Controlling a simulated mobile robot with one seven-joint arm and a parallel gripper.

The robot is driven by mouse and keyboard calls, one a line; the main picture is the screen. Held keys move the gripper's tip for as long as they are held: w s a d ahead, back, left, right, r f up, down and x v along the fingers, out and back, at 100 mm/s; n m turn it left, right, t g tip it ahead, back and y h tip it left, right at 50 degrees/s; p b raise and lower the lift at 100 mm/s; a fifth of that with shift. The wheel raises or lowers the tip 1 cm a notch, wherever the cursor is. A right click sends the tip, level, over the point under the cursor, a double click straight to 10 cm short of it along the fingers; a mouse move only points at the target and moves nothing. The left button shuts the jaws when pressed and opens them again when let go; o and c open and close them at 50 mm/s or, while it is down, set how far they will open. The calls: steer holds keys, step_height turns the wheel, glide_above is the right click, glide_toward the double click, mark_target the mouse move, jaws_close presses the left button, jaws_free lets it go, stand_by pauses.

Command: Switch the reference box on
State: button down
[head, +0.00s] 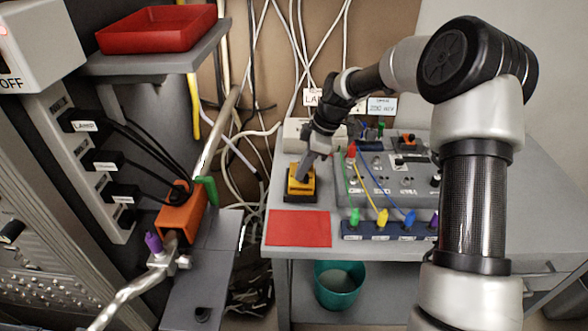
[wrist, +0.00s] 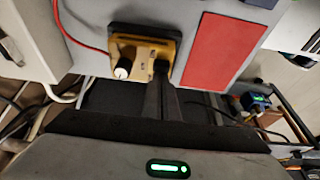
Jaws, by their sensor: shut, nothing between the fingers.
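A small yellow box (head: 294,184) with a dark base, which I take for the reference box, stands at the left of the table in the head view. My gripper (head: 303,170) points down at its top. In the wrist view the yellow box (wrist: 144,52) shows a white-tipped knob or lever (wrist: 123,69). The shut, empty fingers of my gripper (wrist: 160,76) are right at the box's near edge beside that knob; I cannot tell if they touch it. The tips partly cover a dark spot there. No on or off mark on the box is readable.
A red mat (head: 299,229) lies in front of the box. A grey panel (head: 385,179) with wires and a row of coloured plugs (head: 388,229) is to the right. A white unit (head: 297,134) stands behind. A teal bin (head: 338,286) is under the table.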

steer(key=shift+f, duration=0.1)
steer(key=a, duration=0.4)
steer(key=shift+a, duration=0.25)
steer(key=p+v, duration=0.1)
steer(key=v, duration=0.9)
steer(key=shift+d, duration=0.15)
steer(key=shift+w, duration=0.1)
